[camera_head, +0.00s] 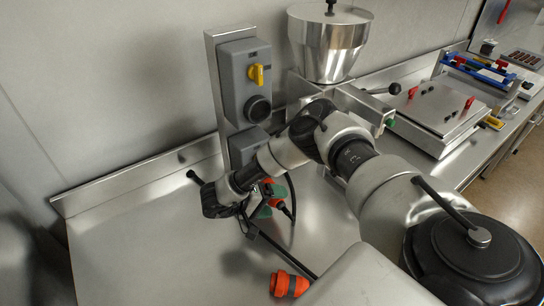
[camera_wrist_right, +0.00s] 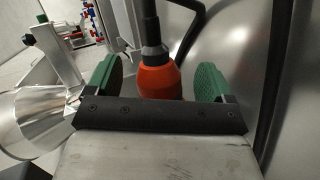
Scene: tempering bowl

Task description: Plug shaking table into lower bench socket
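A steel post (camera_head: 214,75) carries two grey socket units. The upper socket unit (camera_head: 236,85) has a yellow switch and a round black socket. The lower socket unit (camera_head: 243,147) is partly hidden behind my right arm. My right gripper (camera_head: 276,200) is low in front of the post. Its green fingers stand apart in the right wrist view (camera_wrist_right: 158,80). An orange plug (camera_wrist_right: 160,82) with a black cable is between them, with gaps on both sides. I cannot tell whether this plug is in a socket. My left gripper is not in view.
A second orange plug (camera_head: 290,285) lies on the steel bench (camera_head: 140,250) at the front. A steel hopper (camera_head: 330,45) stands behind my right arm. A steel-topped device with red clamps (camera_head: 440,105), perhaps the shaking table, stands at right. The bench's left part is clear.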

